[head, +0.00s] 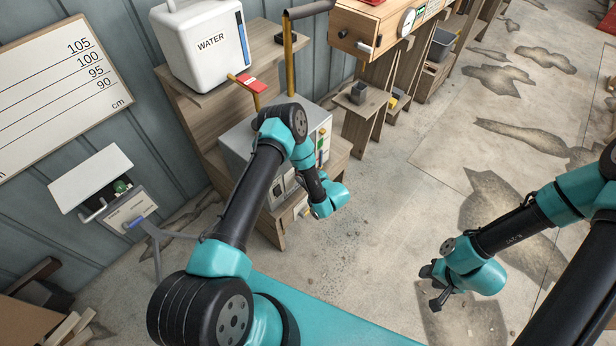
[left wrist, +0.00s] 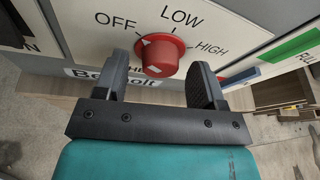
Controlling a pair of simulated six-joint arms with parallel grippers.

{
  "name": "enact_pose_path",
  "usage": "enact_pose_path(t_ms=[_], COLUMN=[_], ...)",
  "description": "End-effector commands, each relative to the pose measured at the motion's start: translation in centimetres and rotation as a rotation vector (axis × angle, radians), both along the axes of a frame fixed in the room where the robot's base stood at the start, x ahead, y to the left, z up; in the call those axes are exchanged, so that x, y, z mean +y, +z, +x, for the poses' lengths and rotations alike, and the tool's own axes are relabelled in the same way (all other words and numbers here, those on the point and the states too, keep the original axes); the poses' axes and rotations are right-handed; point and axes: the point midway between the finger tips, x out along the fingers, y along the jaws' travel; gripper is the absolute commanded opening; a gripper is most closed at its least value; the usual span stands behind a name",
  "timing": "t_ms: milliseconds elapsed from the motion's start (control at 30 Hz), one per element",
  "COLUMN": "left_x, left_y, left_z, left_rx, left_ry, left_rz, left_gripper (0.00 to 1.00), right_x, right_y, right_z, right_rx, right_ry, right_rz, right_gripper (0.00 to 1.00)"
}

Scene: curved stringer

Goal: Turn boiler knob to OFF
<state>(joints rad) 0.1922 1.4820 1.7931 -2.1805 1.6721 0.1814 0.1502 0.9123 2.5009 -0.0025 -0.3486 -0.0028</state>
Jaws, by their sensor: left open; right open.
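The red boiler knob (left wrist: 160,54) shows in the left wrist view on a pale panel (left wrist: 235,22) marked OFF, LOW and HIGH. Its small white mark is at the knob's upper left, towards the OFF side. My left gripper (left wrist: 161,72) is open, with one finger on each side of the knob; contact is unclear. In the head view the boiler (head: 237,143) is a grey box, and my left arm hides the knob and most of that gripper. My right gripper (head: 434,286) is open and empty above the floor, far from the boiler.
A white water tank (head: 203,48) stands on a wooden shelf (head: 262,55) above the boiler. A red-tagged yellow pipe handle (head: 247,84) is close to my left arm. A wooden bench (head: 365,108) stands to the right. Open concrete floor (head: 400,205) lies between my arms.

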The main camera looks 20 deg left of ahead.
Motion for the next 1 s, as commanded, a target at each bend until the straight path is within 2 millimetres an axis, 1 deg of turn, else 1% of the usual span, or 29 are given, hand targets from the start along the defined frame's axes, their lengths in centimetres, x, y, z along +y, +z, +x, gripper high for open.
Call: enact_pose_path(t_ms=[133, 267, 367, 800, 1000], left_x=[-0.5, -1.6, -2.9, -9.9, -12.7], left_y=[0.2, 0.5, 1.0, 3.3, 4.3], left_z=[-0.1, -0.7, -1.3, -4.6, -6.0], left_rx=[-0.001, 0.001, 0.001, -0.001, -0.001], left_ry=[-0.002, -0.002, -0.005, -0.005, -0.004], left_rz=[0.0, 0.0, 0.0, 0.0, 0.001], left_gripper=[0.64, 0.64, 0.64, 0.64, 0.64], right_x=[0.0, 0.0, 0.0, 0.0, 0.0], right_y=[0.0, 0.0, 0.0, 0.0, 0.0], right_z=[0.0, 0.0, 0.0, 0.0, 0.0], right_rx=[0.0, 0.0, 0.0, 0.0, 0.0], right_ry=[0.0, 0.0, 0.0, 0.0, 0.0], right_rz=[0.0, 0.0, 0.0, 0.0, 0.0], right_gripper=[0.43, 0.43, 0.43, 0.43, 0.43])
